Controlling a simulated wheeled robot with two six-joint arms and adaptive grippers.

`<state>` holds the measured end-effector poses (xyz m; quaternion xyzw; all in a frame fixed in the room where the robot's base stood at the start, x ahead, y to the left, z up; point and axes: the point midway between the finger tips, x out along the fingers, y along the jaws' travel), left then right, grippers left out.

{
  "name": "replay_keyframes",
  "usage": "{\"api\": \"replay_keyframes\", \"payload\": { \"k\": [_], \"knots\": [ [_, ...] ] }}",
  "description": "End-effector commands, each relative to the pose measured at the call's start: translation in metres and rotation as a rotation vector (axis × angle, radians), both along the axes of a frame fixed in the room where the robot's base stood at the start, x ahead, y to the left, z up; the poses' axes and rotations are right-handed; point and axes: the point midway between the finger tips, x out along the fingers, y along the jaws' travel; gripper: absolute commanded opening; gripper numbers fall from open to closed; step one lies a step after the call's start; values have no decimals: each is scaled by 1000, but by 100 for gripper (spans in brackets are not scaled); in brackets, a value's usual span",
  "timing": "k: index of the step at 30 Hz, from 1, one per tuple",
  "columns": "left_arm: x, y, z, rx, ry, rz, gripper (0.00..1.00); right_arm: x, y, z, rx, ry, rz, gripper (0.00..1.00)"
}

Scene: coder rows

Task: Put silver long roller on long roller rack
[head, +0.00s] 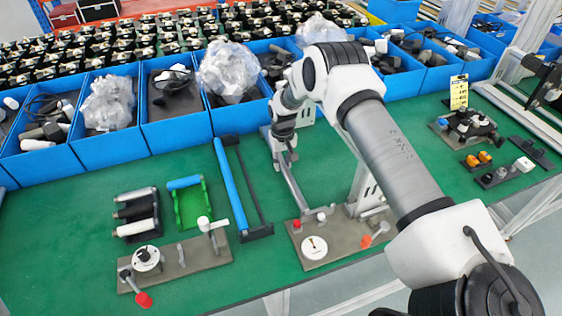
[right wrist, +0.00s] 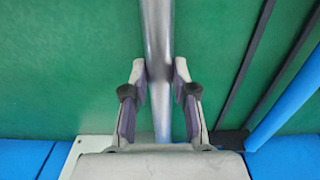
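The silver long roller (head: 292,187) runs front to back on the right of the rack, its near end close to a brown base plate. The long roller rack (head: 256,185) is a dark frame with a blue roller (head: 231,187) on its left side. My right gripper (head: 284,152) is at the far part of the silver roller. In the right wrist view its fingers (right wrist: 160,75) are closed against both sides of the silver roller (right wrist: 157,30). The rack's dark bars (right wrist: 245,70) and blue roller (right wrist: 288,100) show at the right there. My left gripper is out of view.
Blue bins (head: 178,128) line the table's back edge. A small rack with short rollers (head: 137,212), a green tray (head: 190,207) and a brown fixture plate (head: 190,258) stand left. Another plate (head: 340,238) with knobs stands in front. Green table is bare at far left.

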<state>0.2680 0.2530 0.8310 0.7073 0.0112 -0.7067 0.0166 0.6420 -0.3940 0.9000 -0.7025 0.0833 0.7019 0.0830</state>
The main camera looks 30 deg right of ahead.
Motion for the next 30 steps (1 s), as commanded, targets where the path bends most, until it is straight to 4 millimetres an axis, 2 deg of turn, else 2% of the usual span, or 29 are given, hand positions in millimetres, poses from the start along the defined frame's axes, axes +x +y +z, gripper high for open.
{"api": "replay_keyframes", "payload": {
  "k": [7,24,30],
  "knots": [
    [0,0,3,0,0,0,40,1,0,4,0,-1,0,0],
    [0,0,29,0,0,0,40,0,0,45,1,-1,-1,0],
    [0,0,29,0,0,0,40,0,0,46,0,-1,0,0]
  ]
}}
